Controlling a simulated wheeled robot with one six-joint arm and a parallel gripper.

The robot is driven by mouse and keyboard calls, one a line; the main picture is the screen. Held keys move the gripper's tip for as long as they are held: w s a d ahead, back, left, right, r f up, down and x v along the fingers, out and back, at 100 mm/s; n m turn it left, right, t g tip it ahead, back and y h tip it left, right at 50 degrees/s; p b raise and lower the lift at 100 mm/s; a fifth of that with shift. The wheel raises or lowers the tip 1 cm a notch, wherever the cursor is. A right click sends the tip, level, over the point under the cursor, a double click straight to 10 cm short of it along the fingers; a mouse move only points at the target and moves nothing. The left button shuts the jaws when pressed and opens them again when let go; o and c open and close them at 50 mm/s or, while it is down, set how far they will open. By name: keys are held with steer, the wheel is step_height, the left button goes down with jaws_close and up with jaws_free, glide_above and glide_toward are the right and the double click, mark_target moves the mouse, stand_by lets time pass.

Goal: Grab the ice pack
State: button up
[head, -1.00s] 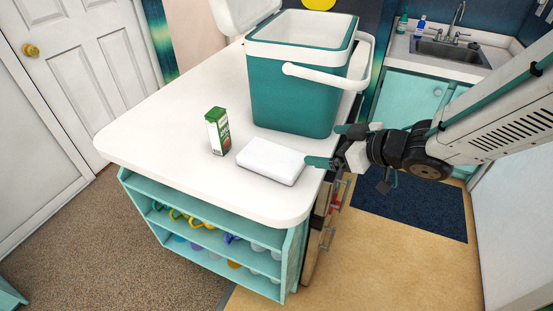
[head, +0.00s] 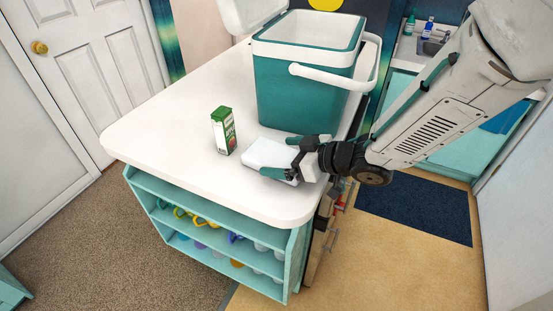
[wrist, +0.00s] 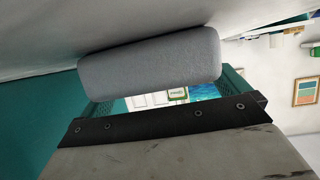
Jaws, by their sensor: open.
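The ice pack (head: 264,153) is a white, flat block with rounded edges, lying flat on the white countertop near its right edge. In the wrist view it is a grey-white block (wrist: 150,62) across the upper middle. My gripper (head: 283,156) is open at its right end, with one teal finger toward the far side and the other toward the near side. In the wrist view the teal fingers (wrist: 168,92) show near both ends of the block, their tips partly hidden. I cannot tell whether either finger touches it.
A green and white carton (head: 224,131) stands just left of the ice pack. A teal cooler (head: 300,92) with a white handle (head: 335,80) stands close behind. Open shelves with cups (head: 215,235) are below the counter. The counter's left side is clear.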

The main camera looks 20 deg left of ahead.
steer(key=c, duration=1.2)
steer(key=shift+r, duration=0.1)
